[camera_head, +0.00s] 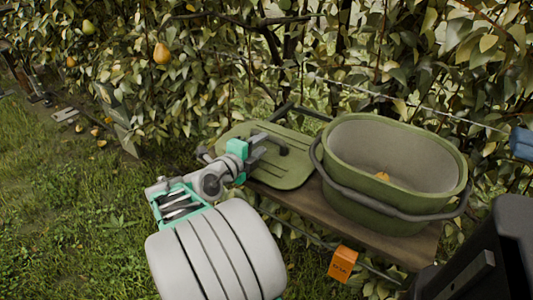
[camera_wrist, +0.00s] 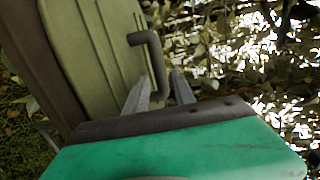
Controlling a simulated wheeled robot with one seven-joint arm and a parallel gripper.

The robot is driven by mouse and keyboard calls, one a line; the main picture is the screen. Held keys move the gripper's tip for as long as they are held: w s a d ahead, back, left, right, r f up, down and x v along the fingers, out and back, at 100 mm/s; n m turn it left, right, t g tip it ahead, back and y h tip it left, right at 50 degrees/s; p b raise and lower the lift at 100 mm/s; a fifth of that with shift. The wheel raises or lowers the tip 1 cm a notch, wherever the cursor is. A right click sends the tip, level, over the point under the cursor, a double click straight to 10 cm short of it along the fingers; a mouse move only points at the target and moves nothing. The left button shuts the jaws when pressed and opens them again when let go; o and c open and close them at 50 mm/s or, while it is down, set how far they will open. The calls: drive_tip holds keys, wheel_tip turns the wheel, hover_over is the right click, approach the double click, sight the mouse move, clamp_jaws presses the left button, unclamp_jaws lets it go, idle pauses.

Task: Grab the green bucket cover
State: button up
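The green bucket cover (camera_head: 290,176) lies flat on a brown wooden plank, left of the bucket. A dark bent handle rises from its top. In the wrist view the green cover (camera_wrist: 90,50) fills the upper left, with the dark handle (camera_wrist: 152,50) standing on it. My gripper (camera_head: 264,145) is over the cover, close to the handle. In the wrist view its two grey fingers (camera_wrist: 160,78) are apart, and the lower part of the handle shows between their tips. I cannot tell whether either finger touches it.
A green bucket (camera_head: 398,130) with a dark carrying handle stands on the plank (camera_head: 390,238), right of the cover, with a pear (camera_head: 382,176) inside. An orange box (camera_head: 342,263) is below the plank's front edge. Dense foliage with hanging pears (camera_head: 162,54) stands behind. Grass lies open at left.

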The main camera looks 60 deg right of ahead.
sight(269, 139)
drive_tip(key=x, duration=0.4)
drive_tip(key=shift+s+d+f, duration=0.1)
drive_tip(key=shift+s+d, duration=0.05)
drive_tip(key=shift+d, duration=0.15)
clamp_jaws()
